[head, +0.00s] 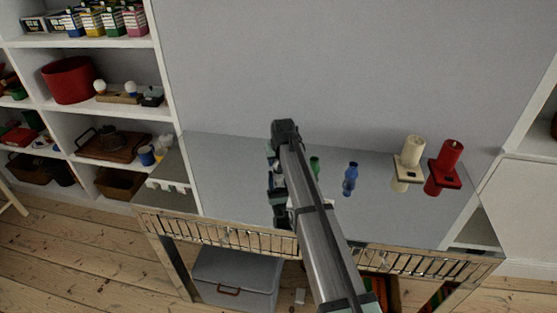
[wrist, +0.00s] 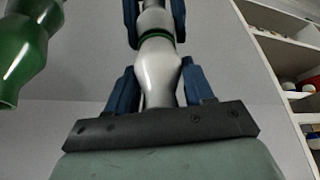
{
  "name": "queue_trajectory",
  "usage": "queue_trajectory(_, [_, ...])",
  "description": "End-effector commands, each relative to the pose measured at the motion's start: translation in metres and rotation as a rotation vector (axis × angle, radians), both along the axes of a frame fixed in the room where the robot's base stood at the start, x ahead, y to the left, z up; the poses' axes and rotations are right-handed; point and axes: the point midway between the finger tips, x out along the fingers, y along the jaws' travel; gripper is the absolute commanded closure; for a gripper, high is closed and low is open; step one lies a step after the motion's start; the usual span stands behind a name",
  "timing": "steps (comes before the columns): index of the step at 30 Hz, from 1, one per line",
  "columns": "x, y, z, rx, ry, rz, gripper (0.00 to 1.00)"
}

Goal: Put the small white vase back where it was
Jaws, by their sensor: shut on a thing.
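In the head view my gripper (head: 277,185) is over the left-middle part of the glossy shelf top (head: 235,180). My arm hides most of the vase there, and I cannot tell whether its base touches the top. A green vase (wrist: 22,50) is close by at the left of the wrist view; it also shows in the head view (head: 315,165), just right of my arm.
A blue vase (head: 351,179) stands right of the green one. A cream candle holder (head: 410,160) and a red one (head: 445,168) stand farther right. A low slatted rail (head: 215,232) runs along the front edge. The top left of my gripper is clear.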

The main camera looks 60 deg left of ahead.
Motion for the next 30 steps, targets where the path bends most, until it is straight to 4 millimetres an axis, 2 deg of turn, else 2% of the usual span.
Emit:
queue_trajectory(8, [0.0, 0.0, -0.002, 0.0, 0.0, 0.0, 0.9])
queue_trajectory(9, [0.0, 0.0, -0.002, 0.0, 0.0, 0.0, 0.47])
queue_trajectory(17, [0.0, 0.0, -0.002, 0.0, 0.0, 0.0, 0.22])
queue_trajectory(25, [0.0, 0.0, -0.001, 0.0, 0.0, 0.0, 0.22])
queue_trajectory(30, [-0.002, -0.005, 0.012, 0.001, 0.0, 0.0, 0.22])
